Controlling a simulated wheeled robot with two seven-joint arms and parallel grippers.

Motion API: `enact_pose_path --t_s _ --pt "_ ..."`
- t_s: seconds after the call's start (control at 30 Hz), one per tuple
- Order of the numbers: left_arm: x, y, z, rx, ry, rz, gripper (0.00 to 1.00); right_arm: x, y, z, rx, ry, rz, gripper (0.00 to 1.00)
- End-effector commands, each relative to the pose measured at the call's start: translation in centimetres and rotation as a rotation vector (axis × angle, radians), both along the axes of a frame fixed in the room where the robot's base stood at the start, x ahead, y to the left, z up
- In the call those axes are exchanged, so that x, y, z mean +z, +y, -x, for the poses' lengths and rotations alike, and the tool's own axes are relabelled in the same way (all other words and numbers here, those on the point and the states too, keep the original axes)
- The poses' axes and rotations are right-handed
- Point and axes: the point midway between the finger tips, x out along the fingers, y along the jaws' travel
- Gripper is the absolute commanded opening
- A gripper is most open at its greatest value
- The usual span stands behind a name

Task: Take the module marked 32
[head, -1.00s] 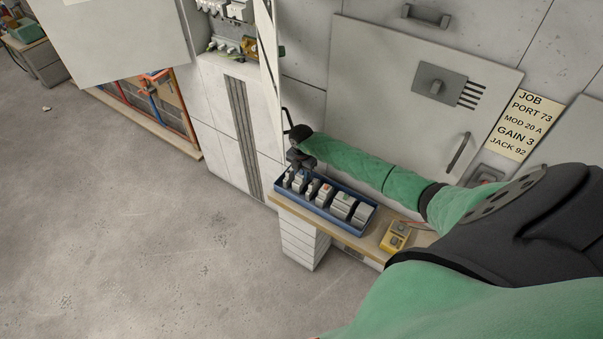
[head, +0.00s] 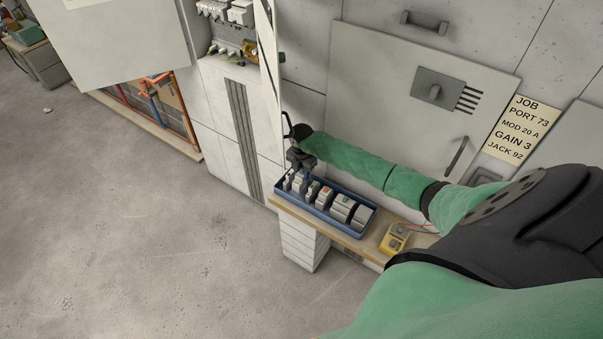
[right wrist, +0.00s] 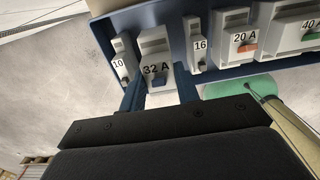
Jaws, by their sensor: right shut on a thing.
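The module marked 32 A (right wrist: 154,60) is a pale grey block with a dark blue switch, in the blue tray (right wrist: 249,72). In the right wrist view my right gripper (right wrist: 159,90) has one dark blue finger on each side of it and is shut on it. The module marked 10 (right wrist: 121,62) is to its left and the one marked 16 (right wrist: 197,47) to its right. In the head view my right gripper (head: 302,168) is over the left part of the tray (head: 340,224) and hides part of the modules there. My left gripper is not in view.
Modules marked 20 A (right wrist: 240,40) and 40 A (right wrist: 297,30) stand farther right in the tray. The tray is on a wooden shelf (head: 372,246) with a yellow device (head: 395,238). An open white cabinet (head: 228,120) stands to the left. The floor in front is clear.

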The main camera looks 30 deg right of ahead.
Motion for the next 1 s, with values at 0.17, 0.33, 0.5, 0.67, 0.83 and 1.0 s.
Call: enact_pose_path --t_s 0.17,0.33,0.5,0.67,0.83,1.0 --pt "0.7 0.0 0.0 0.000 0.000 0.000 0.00 1.1 0.0 0.0 0.001 -0.001 0.000 0.01" --pt "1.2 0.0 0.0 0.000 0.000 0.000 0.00 1.9 0.0 0.0 0.001 0.000 0.001 0.01" --pt "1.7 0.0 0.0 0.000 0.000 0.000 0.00 2.7 0.0 0.0 0.001 0.000 0.001 0.01" --pt "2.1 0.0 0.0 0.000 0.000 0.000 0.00 3.5 0.0 0.0 0.000 0.000 0.001 0.01" --pt "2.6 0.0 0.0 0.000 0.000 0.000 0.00 4.3 0.0 0.0 0.000 0.000 0.001 0.01" --pt "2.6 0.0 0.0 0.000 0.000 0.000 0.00 4.4 0.0 0.0 0.000 0.000 0.000 0.01"
